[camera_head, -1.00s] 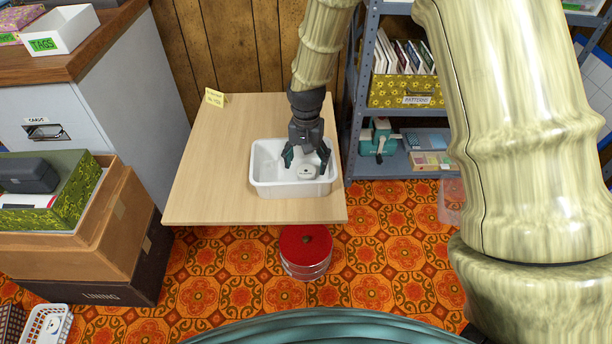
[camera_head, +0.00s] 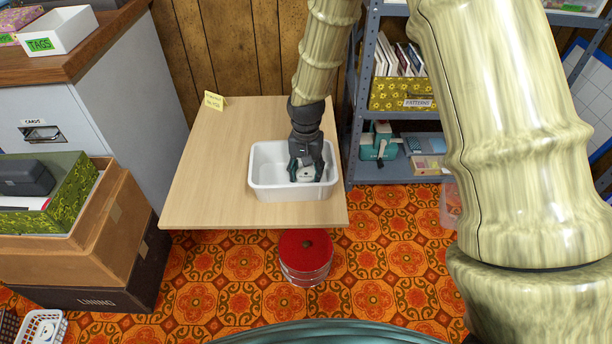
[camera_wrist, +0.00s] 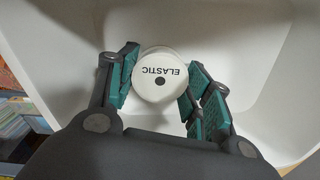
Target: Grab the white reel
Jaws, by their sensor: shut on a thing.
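The white reel (camera_wrist: 160,78) has a dark centre hole and the word ELASTIC on its face. It is inside the white tub (camera_head: 268,191) on the wooden table and also shows in the head view (camera_head: 305,174). My gripper (camera_wrist: 160,92) is shut on the reel, with a teal-padded finger on either side of it. In the head view my gripper (camera_head: 306,170) reaches down into the tub, and its fingers partly cover the reel. Whether the reel touches the tub floor I cannot tell.
The tub walls surround my gripper closely on the right. The table (camera_head: 215,165) is bare on the left except for a yellow note card (camera_head: 214,100). A metal shelf (camera_head: 400,180) stands close on the right. A red-topped round tin (camera_head: 306,262) stands on the floor in front.

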